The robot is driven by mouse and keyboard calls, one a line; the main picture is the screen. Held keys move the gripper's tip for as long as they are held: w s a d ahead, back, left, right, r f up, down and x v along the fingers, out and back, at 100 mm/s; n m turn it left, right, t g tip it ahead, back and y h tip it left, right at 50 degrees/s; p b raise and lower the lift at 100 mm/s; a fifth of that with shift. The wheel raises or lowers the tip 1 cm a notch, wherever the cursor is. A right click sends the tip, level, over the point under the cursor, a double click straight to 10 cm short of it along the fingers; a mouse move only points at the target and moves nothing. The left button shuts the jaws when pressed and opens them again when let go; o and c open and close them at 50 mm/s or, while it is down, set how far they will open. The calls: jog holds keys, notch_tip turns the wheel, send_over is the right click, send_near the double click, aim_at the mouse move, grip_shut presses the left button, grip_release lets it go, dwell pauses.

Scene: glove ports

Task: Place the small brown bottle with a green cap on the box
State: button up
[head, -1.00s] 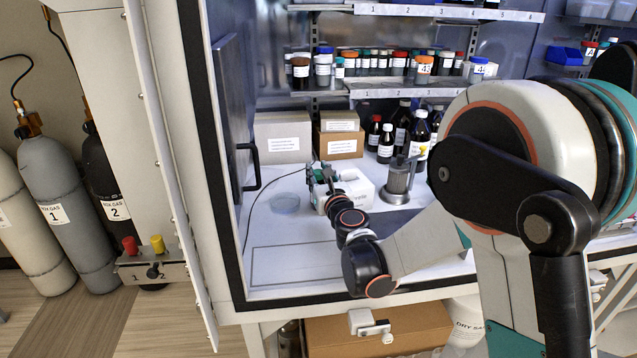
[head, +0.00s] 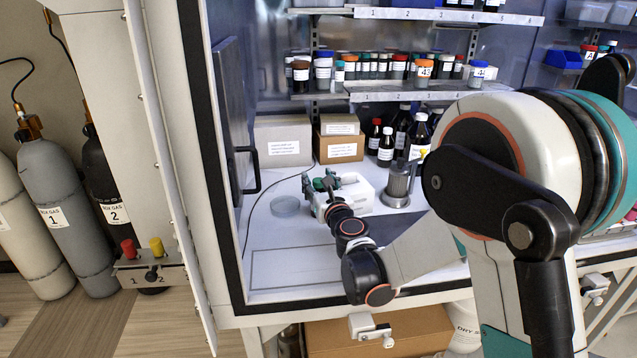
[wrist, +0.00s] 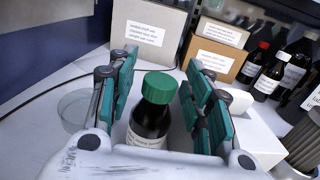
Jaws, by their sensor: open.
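The small brown bottle with a green cap (wrist: 150,112) stands upright in the wrist view, between the two fingers of my gripper (wrist: 160,72). The fingers are open, one on each side of it, with a gap at the left finger. In the head view my gripper (head: 321,183) is low over the worktop and the bottle cannot be made out clearly. Several boxes are in view: a white box (head: 362,192) just right of my gripper, a large pale labelled box (head: 283,148) at the back left, and a brown box (head: 341,153) with a smaller box (head: 340,127) on it.
A clear round dish (head: 285,206) lies left of my gripper. A grey metal cylinder (head: 397,183) stands right of the white box. Dark bottles (head: 386,148) stand behind it. Shelves of vials (head: 375,68) hang above. The front left worktop is bare inside a marked outline (head: 296,266).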

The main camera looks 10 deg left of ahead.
jog(key=p+v, duration=0.2)
jog(key=v, duration=1)
jog(key=shift+r, duration=0.1)
